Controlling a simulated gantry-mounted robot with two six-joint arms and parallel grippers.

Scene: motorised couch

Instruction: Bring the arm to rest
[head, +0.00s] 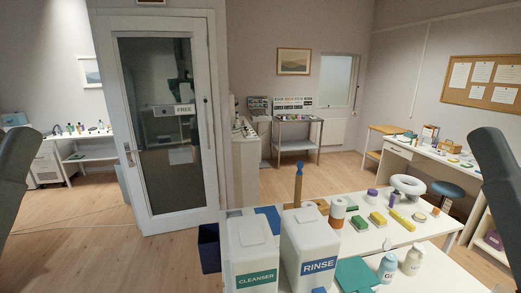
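A dark grey link of my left arm (16,170) shows at the left edge of the head view, slanting down and out of the picture. A dark grey link of my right arm (494,175) shows at the right edge, also cut off by the frame. Neither gripper is in the picture, so what they hold or touch is hidden. Both visible links appear apart from the furniture.
A glazed door (160,120) marked FREE stands left. The wooden floor (85,250) at left is largely clear.

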